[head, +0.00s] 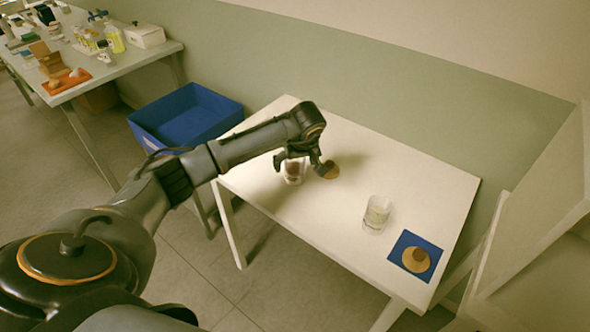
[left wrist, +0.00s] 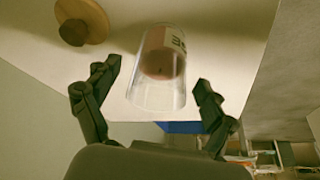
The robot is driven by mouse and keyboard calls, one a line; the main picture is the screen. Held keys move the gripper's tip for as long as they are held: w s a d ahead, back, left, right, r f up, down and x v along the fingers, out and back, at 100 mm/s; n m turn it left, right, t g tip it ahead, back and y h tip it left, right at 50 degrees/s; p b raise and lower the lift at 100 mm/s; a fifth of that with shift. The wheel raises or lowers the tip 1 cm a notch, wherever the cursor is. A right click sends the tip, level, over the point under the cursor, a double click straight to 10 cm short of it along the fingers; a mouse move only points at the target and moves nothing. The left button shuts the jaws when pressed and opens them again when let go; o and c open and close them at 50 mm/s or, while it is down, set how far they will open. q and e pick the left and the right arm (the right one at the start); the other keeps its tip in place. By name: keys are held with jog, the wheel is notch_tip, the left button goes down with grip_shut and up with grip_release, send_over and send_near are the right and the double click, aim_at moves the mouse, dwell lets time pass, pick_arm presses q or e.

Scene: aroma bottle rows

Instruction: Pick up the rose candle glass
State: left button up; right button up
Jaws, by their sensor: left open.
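The rose candle glass (head: 293,174) stands on the white table near its left edge, partly hidden by my left gripper (head: 300,158). In the left wrist view, the glass (left wrist: 160,90) is clear, with a reddish-brown fill and a pale pink label with dark letters. My left gripper (left wrist: 157,82) is open, with one finger on each side of the glass. Gaps show between both fingertips and the glass, so it is not gripped. My right gripper is not in view.
A round wooden lid (head: 331,172) with a dark knob lies close beside the glass. A second, pale glass (head: 377,214) and a blue mat (head: 402,243) with another lid (head: 416,260) are to the right. A blue bin (head: 186,116) stands left of the table (head: 440,190).

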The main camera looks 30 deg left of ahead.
pick_arm(q)
jog(key=shift+x, duration=1.15)
jog(key=c, duration=1.4)
jog(key=shift+c, duration=0.4)
jog(key=shift+r, duration=0.2)
